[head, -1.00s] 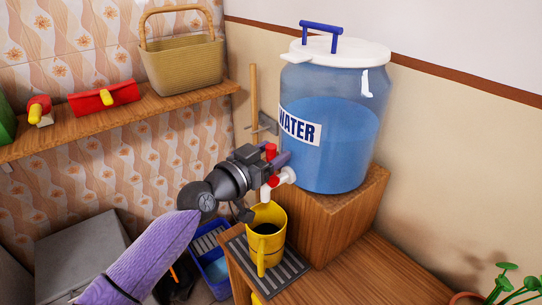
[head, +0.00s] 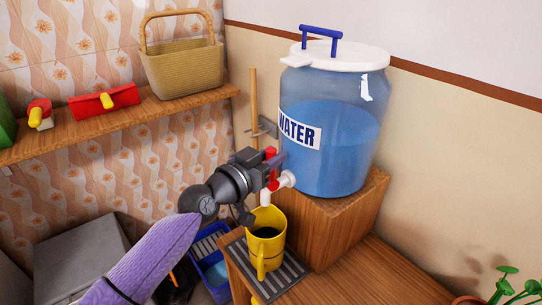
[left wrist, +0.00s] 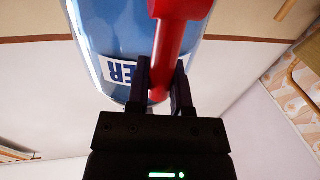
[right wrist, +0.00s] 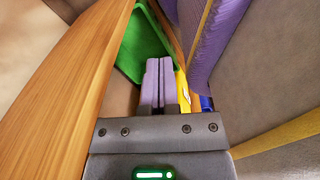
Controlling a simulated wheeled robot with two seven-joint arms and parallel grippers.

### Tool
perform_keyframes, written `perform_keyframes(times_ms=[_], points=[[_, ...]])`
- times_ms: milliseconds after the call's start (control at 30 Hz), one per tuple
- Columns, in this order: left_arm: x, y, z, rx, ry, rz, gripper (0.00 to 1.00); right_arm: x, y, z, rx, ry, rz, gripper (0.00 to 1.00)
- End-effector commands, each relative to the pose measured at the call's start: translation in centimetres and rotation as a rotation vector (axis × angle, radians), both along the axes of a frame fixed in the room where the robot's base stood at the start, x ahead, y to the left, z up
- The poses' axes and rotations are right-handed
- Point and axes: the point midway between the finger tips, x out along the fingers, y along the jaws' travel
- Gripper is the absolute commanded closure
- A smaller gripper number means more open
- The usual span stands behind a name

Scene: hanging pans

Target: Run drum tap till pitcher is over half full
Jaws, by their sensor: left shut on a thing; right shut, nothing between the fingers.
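The water drum (head: 345,150), clear with a white lid and a "WATER" label, is partly filled with blue water. Its white tap (head: 287,180) has a red handle (head: 271,153). My left gripper (head: 277,165) is shut on the red handle, which also shows between its fingers in the left wrist view (left wrist: 165,60). The yellow pitcher (head: 268,248) stands upright under the spout. Its inside looks dark, and I cannot tell the water level or see a clear stream. My right gripper (right wrist: 158,65) is shut and empty in the right wrist view.
The drum stands on a wooden block (head: 345,215), and the pitcher on a slatted drip tray (head: 295,272). A blue crate (head: 212,275) is below left. A shelf (head: 120,127) holds a basket (head: 183,68) and red items. A plant (head: 503,285) is at the lower right.

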Motion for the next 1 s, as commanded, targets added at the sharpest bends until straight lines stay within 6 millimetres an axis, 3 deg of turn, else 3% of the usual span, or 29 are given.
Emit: perform_keyframes(times_ms=[1000], points=[[0.02, -0.01, -0.26, -0.006, -0.004, 0.000, 1.00, -0.09, -0.02, -0.51, -0.001, 0.003, 0.000, 1.00]])
